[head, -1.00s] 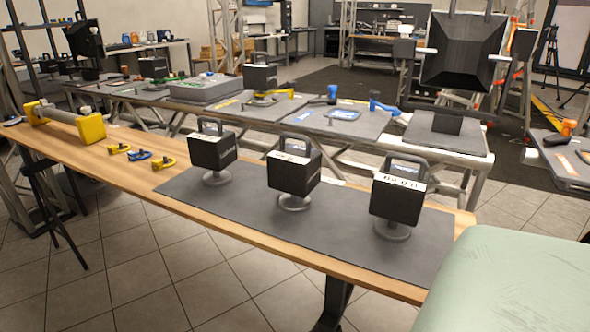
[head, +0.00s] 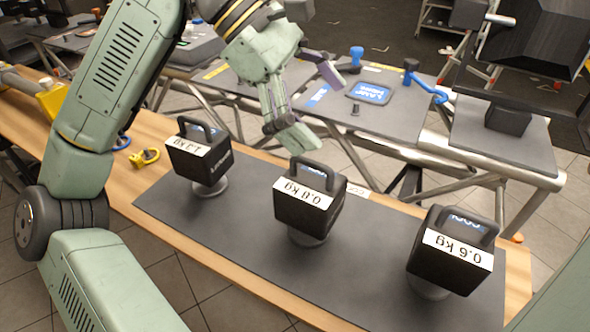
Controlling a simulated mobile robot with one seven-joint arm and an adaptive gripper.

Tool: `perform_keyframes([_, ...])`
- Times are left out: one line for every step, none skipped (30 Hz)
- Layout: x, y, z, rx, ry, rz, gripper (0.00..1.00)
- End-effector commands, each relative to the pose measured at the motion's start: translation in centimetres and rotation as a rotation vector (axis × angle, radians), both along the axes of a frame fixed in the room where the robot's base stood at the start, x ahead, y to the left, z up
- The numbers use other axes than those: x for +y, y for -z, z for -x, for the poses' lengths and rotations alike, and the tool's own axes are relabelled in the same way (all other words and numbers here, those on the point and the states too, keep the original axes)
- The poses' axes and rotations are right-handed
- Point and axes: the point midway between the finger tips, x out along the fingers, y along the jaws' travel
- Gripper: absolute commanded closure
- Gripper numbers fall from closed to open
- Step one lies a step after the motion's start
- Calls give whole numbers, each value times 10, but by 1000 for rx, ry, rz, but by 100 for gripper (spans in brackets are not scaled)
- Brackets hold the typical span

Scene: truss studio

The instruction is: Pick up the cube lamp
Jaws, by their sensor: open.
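Three black cube lamps with top handles stand on grey round bases on a dark mat (head: 350,250). The left cube lamp (head: 198,158) has a white label I cannot read surely. The middle cube lamp (head: 308,205) has a label that seems to read 0.8 kg upside down. The right cube lamp (head: 452,255) seems to read 0.6 kg, also upside down. My gripper (head: 325,112) is open and empty, its fingers spread, above and behind the middle lamp in the picture. It appears apart from all three lamps.
The wooden bench (head: 140,208) bears the mat. A blue clamp (head: 122,141) and a yellow clamp (head: 145,157) lie at its left. Behind is a truss table with a blue-faced pad (head: 370,92), and a large black lamp (head: 530,40) stands at upper right.

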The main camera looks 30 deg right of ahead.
Motion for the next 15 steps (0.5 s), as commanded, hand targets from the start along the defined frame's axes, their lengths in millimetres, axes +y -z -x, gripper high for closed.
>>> perform_keyframes([2,8,-9,-55,21,-98,3])
perform_keyframes([4,13,-15,-80,34,-147,3])
perform_keyframes([8,20,-21,-109,46,-202,3])
perform_keyframes([11,23,-24,-125,54,-237,3])
perform_keyframes([13,25,-27,-138,63,-264,3])
perform_keyframes([15,29,-30,-152,69,-293,3])
perform_keyframes([17,32,-31,-159,74,-310,3])
perform_keyframes([17,35,-32,-163,77,-320,3])
perform_keyframes([17,40,-31,-165,82,-328,3])
perform_keyframes([17,45,-30,-166,83,-331,3])
perform_keyframes([16,49,-29,-167,84,-331,3])
perform_keyframes([16,55,-26,-166,85,-330,3])
perform_keyframes([15,60,-24,-165,84,-329,3])
perform_keyframes([14,64,-23,-166,83,-328,3])
perform_keyframes([13,69,-21,-164,84,-328,3])
